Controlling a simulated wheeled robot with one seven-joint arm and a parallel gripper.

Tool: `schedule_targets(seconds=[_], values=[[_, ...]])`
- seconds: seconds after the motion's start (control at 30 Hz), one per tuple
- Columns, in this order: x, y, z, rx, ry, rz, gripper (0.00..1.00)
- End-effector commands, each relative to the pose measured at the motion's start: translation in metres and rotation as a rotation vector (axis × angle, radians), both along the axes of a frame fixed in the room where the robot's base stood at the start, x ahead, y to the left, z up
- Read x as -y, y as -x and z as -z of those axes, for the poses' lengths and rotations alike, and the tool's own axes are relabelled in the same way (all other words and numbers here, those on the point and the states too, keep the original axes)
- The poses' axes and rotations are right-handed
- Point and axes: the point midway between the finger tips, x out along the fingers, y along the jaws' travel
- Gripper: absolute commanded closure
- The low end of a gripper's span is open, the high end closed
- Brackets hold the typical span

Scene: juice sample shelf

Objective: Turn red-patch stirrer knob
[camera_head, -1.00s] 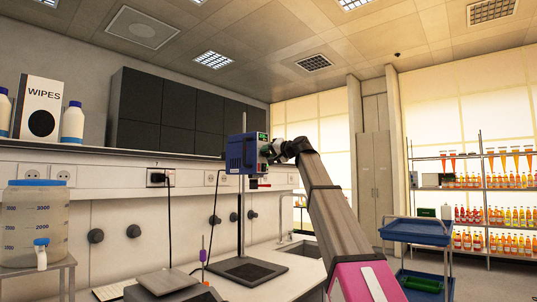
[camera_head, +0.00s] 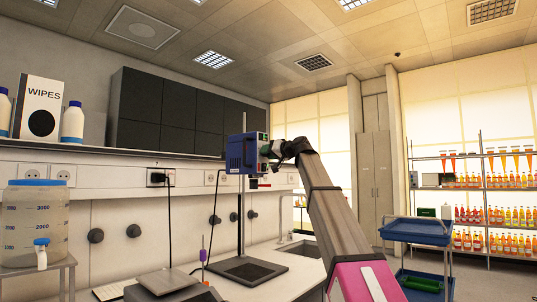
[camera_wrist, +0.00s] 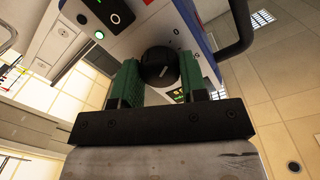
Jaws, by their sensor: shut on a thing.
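The stirrer (camera_head: 242,153) is a blue and white box on an upright rod above the bench, in the middle of the head view. In the wrist view its white front panel (camera_wrist: 135,37) carries a black round knob (camera_wrist: 160,67) with a pale pointer line. My gripper (camera_wrist: 158,82) has green fingers, one on each side of this knob, and is shut on it. A green lit button and a black switch show on the panel. A red patch beside the knob cannot be made out clearly. In the head view my gripper (camera_head: 270,149) meets the stirrer's right face.
A dark base plate (camera_head: 247,270) lies under the stirrer on the white bench. A scale (camera_head: 170,283) stands in front of it. A blue cart (camera_head: 415,230) is at right, with bottle shelves behind.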

Motion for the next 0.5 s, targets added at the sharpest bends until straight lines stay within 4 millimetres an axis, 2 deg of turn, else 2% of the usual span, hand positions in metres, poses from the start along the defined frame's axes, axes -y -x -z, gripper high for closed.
schedule_targets(seconds=[0.17, 0.2, 0.27, 0.5], values=[[0.0000, 0.0007, 0.0012, 0.000, 0.004, -0.001, 0.84], [0.0000, 0.0007, 0.0011, 0.000, 0.004, -0.001, 0.51], [0.0000, 0.0007, 0.0010, -0.001, 0.002, 0.000, 0.35], [0.0001, 0.0003, 0.0003, -0.001, 0.001, 0.000, 0.35]])
